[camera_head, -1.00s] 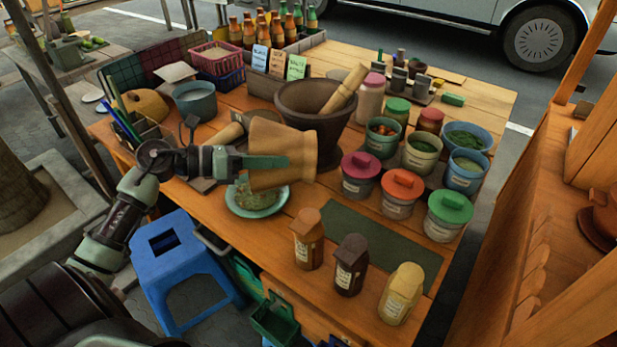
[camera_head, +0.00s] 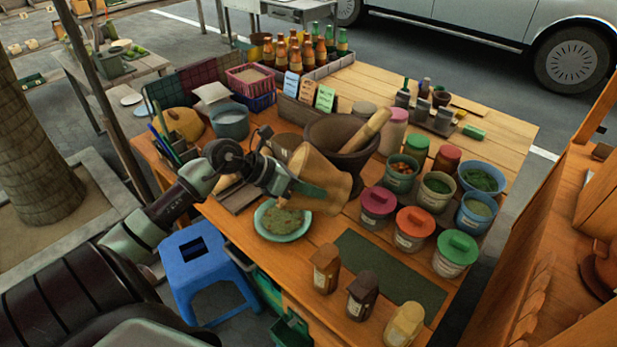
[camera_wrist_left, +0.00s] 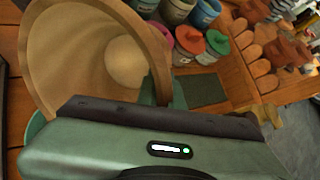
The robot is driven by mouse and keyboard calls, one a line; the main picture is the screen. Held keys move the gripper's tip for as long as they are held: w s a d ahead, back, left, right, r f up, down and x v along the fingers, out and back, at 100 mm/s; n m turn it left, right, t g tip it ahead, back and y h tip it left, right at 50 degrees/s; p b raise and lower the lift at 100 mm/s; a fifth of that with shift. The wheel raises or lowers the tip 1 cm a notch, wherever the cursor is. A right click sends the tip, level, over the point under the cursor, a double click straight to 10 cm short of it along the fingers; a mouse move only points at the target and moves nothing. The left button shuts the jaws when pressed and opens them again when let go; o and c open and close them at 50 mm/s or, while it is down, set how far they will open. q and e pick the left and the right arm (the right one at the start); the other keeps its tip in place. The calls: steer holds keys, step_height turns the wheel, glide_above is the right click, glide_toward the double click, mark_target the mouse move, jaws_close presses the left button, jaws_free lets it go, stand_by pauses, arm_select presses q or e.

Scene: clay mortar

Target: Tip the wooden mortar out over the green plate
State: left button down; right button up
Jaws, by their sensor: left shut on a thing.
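The wooden mortar (camera_head: 326,176) is held in my left gripper (camera_head: 312,192), which is shut on its wall. The mortar is tilted and hangs above the table, just up and right of the green plate (camera_head: 286,238). A greenish-brown heap (camera_head: 282,219) lies on the plate. In the left wrist view I look into the mortar (camera_wrist_left: 62,62); its inner wall and pale round bottom show, and I see no contents there. A sliver of the plate's rim (camera_wrist_left: 35,126) shows at the left. My right gripper is not in view.
A large dark mortar with a pestle (camera_head: 364,132) stands close behind the held mortar. Lidded jars (camera_head: 378,203) and bowls stand to the right. Small packets (camera_head: 361,296) line the front edge beside a bare dark green mat (camera_head: 385,265). A blue stool (camera_head: 197,265) stands below left.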

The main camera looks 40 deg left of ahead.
mark_target(322, 202)
arm_select(q)
steer(key=d+r+g+y+p, duration=0.1)
steer(key=p, duration=0.2)
steer(key=w+r+g+y+p, duration=0.1)
steer(key=p, duration=0.3)
steer(key=shift+w+d+r+m+y, duration=0.15)
steer(key=shift+w+d+m+y, duration=0.15)
steer(key=shift+d+y, duration=0.1)
steer(key=shift+f+g+y+p, duration=0.5)
steer(key=shift+f+y+p, duration=0.1)
steer(key=shift+y, duration=0.1)
steer(key=f+g+y, duration=0.1)
steer(key=f+y, duration=0.1)
steer(key=shift+a+g+y+p, duration=0.1)
steer(key=shift+g+y+p, duration=0.2)
steer(key=shift+g+p, duration=0.1)
step_height(322, 202, down, 2)
steer(key=g+y, duration=0.1)
steer(key=y, duration=0.1)
steer(key=shift+m+g+y+b, duration=0.3)
steer(key=shift+m+g+b, duration=0.05)
steer(key=shift+m+g, duration=0.05)
steer(key=shift+s, duration=0.15)
steer(key=shift+y, duration=0.3)
steer(key=shift+f, duration=0.1)
